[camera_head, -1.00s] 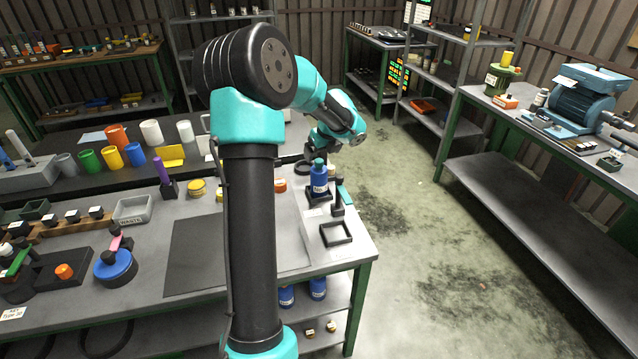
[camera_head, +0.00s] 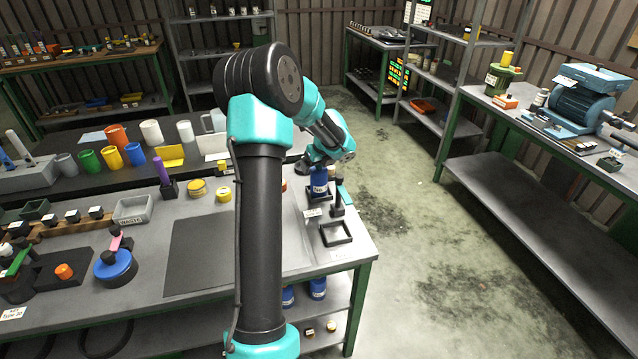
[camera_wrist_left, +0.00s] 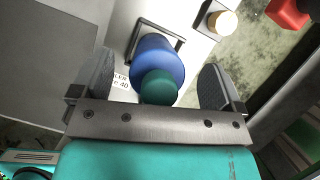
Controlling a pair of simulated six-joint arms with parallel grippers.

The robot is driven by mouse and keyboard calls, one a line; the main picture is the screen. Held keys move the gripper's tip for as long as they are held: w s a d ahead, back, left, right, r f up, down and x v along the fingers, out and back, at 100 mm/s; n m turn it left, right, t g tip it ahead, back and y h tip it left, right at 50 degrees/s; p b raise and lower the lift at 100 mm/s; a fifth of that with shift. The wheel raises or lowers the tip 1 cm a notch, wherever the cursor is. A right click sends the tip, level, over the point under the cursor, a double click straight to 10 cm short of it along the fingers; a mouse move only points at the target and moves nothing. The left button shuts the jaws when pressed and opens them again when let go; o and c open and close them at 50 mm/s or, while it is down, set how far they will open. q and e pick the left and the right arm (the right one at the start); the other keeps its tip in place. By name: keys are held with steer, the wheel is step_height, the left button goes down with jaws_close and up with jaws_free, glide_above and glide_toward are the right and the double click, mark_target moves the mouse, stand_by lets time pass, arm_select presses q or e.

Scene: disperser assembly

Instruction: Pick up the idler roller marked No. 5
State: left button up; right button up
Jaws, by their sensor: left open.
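A blue cylinder (camera_head: 319,181) stands upright in a dark square holder near the right end of the bench. In the left wrist view the blue cylinder (camera_wrist_left: 158,62) has a dark green top and lies between the fingers of my left gripper (camera_wrist_left: 160,68). The gripper is open, with a gap visible on both sides. In the head view my left gripper (camera_head: 320,165) is over the cylinder, its fingers mostly hidden. A label beside the cylinder is partly covered, ending in "LER" and "40". I cannot read a "No. 5" mark on any roller. My right gripper is not in view.
A grey mat (camera_head: 198,253) and yellow round parts (camera_head: 197,188) are to the left. The bench's right edge is near.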

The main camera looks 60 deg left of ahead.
arm_select(q)
steer(key=shift+a+f, duration=0.2)
steer(key=shift+f, duration=0.2)
steer(key=c, duration=1.6)
steer(key=shift+c, duration=0.4)
steer(key=shift+r, duration=0.15)
steer(key=shift+r, duration=1.25)
steer(key=s+d+r, duration=0.2)
steer(key=s+d, duration=0.6)
steer(key=d, duration=0.5)
steer(key=shift+s+d+r, duration=0.15)
steer(key=shift+s+d, duration=0.1)
steer(key=shift+s, duration=0.1)
